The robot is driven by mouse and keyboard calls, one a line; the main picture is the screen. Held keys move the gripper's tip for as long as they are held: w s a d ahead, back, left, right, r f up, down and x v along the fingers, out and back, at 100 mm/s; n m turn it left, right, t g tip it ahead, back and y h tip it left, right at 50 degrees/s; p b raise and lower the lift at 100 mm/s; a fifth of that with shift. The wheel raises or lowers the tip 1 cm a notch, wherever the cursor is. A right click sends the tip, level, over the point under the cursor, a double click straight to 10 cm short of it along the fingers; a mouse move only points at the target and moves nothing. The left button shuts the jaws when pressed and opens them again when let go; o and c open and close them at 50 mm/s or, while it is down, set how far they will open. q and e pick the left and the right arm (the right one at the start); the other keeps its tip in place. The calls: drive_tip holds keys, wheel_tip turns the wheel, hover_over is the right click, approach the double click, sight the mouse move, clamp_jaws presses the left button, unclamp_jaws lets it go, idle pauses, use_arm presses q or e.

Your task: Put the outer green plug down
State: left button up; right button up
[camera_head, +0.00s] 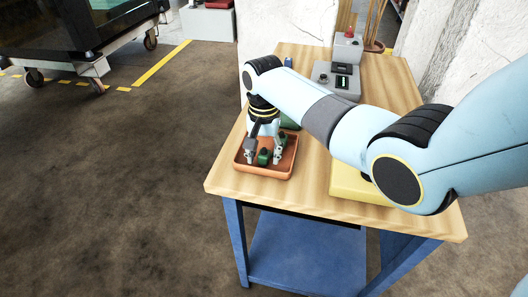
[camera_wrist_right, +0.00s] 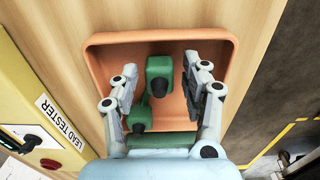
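An orange tray (camera_head: 240,168) lies on the near left part of the wooden bench top; its rim also shows in the wrist view (camera_wrist_right: 95,42). My right gripper (camera_head: 262,158) points down into the tray. In the wrist view its fingers (camera_wrist_right: 160,80) are spread. A green plug (camera_wrist_right: 159,68) with a dark round end lies in the tray between the fingers, with a gap on both sides. A second green piece (camera_wrist_right: 139,117) with a dark end sits close to the left finger. A green bar (camera_wrist_right: 162,140) shows near the palm, partly hidden. My left gripper is out of view.
A yellow lead tester (camera_wrist_right: 38,95) stands beside the tray; my right arm partly hides it in the head view (camera_head: 352,186). A grey device (camera_head: 322,75) and a red-button box (camera_head: 348,42) stand farther back. The bench edge is close to the tray.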

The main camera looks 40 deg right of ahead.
sight(264, 153)
drive_tip(key=shift+r, duration=0.3)
wheel_tip(264, 153, up, 12)
drive_tip(key=shift+f+p, duration=0.15)
drive_tip(key=shift+p, duration=0.15)
idle(0.5)
